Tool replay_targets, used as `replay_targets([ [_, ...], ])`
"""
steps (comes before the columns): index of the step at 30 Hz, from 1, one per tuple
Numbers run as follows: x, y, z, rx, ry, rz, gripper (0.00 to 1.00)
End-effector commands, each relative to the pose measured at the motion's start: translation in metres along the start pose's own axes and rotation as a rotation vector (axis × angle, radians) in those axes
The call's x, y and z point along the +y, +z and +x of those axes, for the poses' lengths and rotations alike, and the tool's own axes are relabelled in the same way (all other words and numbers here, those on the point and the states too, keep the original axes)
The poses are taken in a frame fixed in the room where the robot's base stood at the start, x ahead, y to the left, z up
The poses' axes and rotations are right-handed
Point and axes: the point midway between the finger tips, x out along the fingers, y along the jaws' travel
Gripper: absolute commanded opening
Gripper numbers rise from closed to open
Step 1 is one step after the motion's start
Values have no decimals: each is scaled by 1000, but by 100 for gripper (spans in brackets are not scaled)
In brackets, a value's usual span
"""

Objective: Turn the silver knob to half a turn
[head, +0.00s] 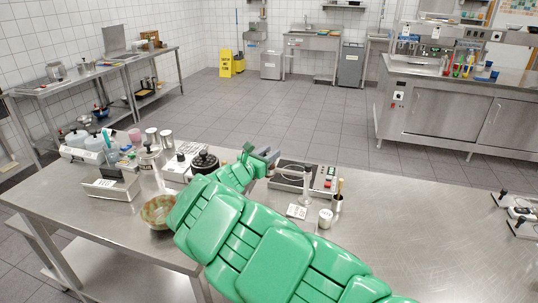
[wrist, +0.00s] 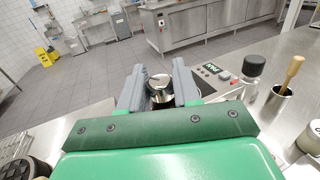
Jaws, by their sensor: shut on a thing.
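My gripper (head: 264,156) is at the back edge of the steel table in the head view, at the end of my green arm. In the wrist view its two grey fingers stand on either side of the silver knob (wrist: 160,88), a round shiny piece, and are shut on it. In the head view the fingers hide the knob. How far the knob is turned cannot be told.
A device with a dark plate (head: 292,176) and a red button stands right of my gripper. A white jar (head: 325,218) and a bowl (head: 157,211) are nearer. Bottles and a black-lidded pot (head: 205,161) crowd the left. The table's right middle is clear.

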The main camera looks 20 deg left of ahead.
Motion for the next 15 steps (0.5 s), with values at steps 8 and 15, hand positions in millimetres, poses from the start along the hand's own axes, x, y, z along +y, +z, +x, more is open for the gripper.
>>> replay_targets([
  [8,0,0,0,1,-14,1,1],
  [15,2,-2,-1,3,-75,1,1],
])
